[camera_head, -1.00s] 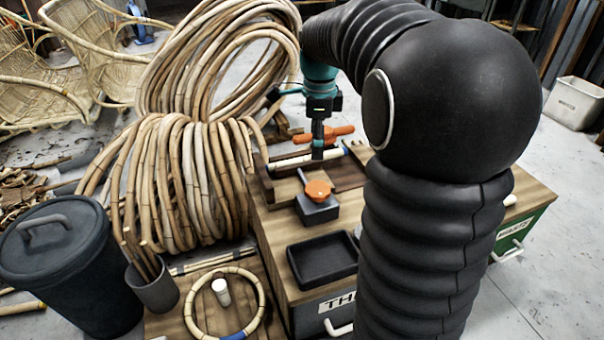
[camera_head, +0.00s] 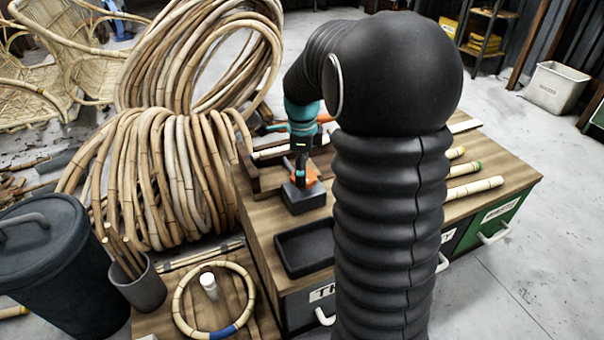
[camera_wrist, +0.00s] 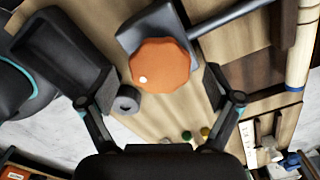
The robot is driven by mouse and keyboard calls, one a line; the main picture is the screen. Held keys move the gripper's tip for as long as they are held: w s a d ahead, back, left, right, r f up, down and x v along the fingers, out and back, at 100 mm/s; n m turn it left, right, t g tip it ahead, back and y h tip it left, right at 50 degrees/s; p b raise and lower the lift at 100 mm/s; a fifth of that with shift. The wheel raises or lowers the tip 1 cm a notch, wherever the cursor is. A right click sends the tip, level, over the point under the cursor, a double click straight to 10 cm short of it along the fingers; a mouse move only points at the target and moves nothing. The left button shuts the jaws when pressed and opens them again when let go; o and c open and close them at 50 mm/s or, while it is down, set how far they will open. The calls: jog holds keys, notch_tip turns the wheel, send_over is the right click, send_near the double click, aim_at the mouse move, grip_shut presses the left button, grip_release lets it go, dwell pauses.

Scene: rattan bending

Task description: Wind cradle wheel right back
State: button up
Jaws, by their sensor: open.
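An orange faceted wheel (camera_wrist: 160,65) shows from above in the wrist view, over a grey block (camera_wrist: 138,30) with a rod running off it. In the head view the wheel (camera_head: 312,177) is partly hidden by my gripper, and its grey block (camera_head: 304,202) sits on the wooden bench top. My gripper (camera_head: 300,176) points down at the wheel. In the wrist view its two fingers (camera_wrist: 155,96) are spread wide and empty, with the wheel ahead between them. I cannot tell whether they touch it.
A black tray (camera_head: 303,250) lies in front of the block. A wooden cradle (camera_head: 262,176) with a pale cane stands behind it. Large rattan coils (camera_head: 180,180) crowd the left. A cane ring (camera_head: 178,310) lies on the lower wooden surface. Open floor is at right.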

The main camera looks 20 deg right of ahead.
jog(key=shift+f, duration=0.6)
jog(key=c, duration=1.1)
jog(key=shift+c, duration=0.2)
